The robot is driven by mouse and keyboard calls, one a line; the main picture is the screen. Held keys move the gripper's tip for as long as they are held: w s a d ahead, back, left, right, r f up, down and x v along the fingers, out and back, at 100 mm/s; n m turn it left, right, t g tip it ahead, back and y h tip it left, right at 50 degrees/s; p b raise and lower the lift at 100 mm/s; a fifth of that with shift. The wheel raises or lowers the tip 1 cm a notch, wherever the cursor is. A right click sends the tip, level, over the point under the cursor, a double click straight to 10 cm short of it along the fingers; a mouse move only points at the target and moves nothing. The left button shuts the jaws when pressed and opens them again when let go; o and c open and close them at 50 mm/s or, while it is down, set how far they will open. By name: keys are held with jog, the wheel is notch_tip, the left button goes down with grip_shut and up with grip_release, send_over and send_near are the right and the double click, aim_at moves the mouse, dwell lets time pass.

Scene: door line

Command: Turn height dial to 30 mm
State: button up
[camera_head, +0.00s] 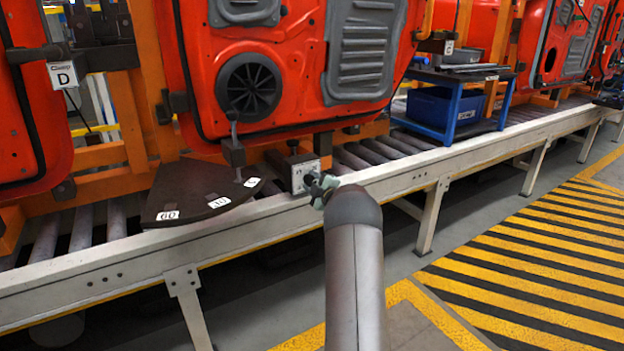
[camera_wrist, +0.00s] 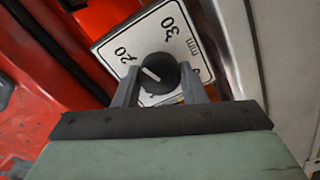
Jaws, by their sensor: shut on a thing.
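The height dial is a black round knob (camera_wrist: 157,73) on a white plate (camera_wrist: 112,45) marked 20, 30 and mm in the wrist view. A third mark at the right is partly hidden by a finger. The knob's white pointer line points left and slightly up, roughly toward the 20 mark. My gripper (camera_wrist: 158,84) has one finger on each side of the knob and is shut on it. In the head view, my gripper (camera_head: 318,188) is at the white dial plate (camera_head: 302,176) below the red door, and my arm hides part of the conveyor's front rail.
A dark plate with labels (camera_head: 200,190) sits left of the dial over the rollers. The pale conveyor rail (camera_head: 440,172) runs just below. A blue stand with a bin (camera_head: 450,105) is at the right. The striped floor (camera_head: 530,260) in front is clear.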

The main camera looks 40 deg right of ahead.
jog(key=m+p, duration=0.4)
jog(key=m, duration=0.3)
jog(key=shift+d+r, duration=0.1)
jog(key=m+p, duration=0.2)
jog(key=m, duration=0.3)
jog(key=shift+m, duration=0.4)
jog(key=shift+p, duration=0.3)
jog(key=o, duration=1)
jog(key=s, duration=0.5)
jog(key=s+a+p, duration=0.1)
jog(key=s, duration=1.1)
jog(key=shift+s+a, duration=0.2)
jog(key=shift+a, duration=0.2)
